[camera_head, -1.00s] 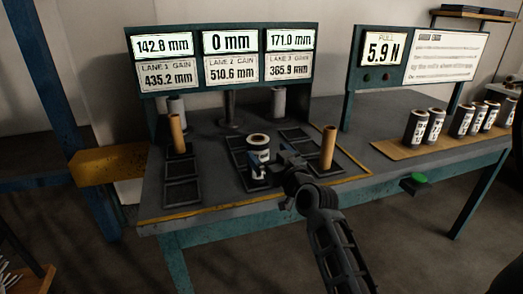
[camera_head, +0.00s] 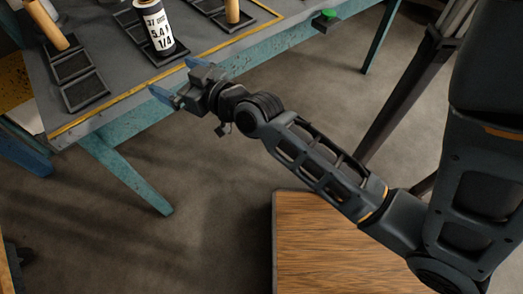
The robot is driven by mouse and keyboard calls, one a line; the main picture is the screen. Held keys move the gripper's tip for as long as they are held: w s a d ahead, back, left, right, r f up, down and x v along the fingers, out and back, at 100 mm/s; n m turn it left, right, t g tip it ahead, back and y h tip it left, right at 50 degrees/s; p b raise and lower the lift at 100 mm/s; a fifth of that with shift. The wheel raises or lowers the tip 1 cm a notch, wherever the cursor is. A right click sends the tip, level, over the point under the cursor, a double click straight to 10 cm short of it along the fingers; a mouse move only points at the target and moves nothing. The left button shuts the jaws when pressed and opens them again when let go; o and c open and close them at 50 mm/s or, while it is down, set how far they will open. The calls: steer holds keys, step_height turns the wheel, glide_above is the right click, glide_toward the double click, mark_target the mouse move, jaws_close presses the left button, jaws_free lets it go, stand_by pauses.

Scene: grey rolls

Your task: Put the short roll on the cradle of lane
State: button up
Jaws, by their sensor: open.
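The label reads 5.4 and 1/4. Under and beside it are dark framed cradles (camera_head: 193,48) of the middle lane. The left lane has square cradles (camera_head: 86,91) and a tan rod (camera_head: 46,24) at its far end. Another tan rod (camera_head: 232,11) stands in the right lane. My gripper (camera_head: 174,78) is open and empty, at the table's front edge, apart from the roll and nearer to me. Which roll is the short one cannot be told.
The table (camera_head: 115,73) has a yellow line along its front edge and a teal frame below. A green button (camera_head: 328,14) sits on that front edge. A wood-grained top (camera_head: 380,262) lies low at the bottom. Open floor (camera_head: 200,190) lies between.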

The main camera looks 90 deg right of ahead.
steer(key=s+a+f+n+y, duration=0.15)
steer(key=s+a, duration=0.25)
steer(key=a, duration=0.4)
steer(key=s+a+f+n+y, duration=0.1)
steer(key=s+a+n+y, duration=0.2)
steer(key=a, duration=0.4)
steer(key=s+a+r+n+y, duration=0.2)
steer(key=s+a+r+y, duration=0.2)
steer(key=s+a, duration=0.4)
steer(key=s, duration=0.3)
steer(key=shift+t+y, duration=0.3)
steer(key=shift+y, duration=0.05)
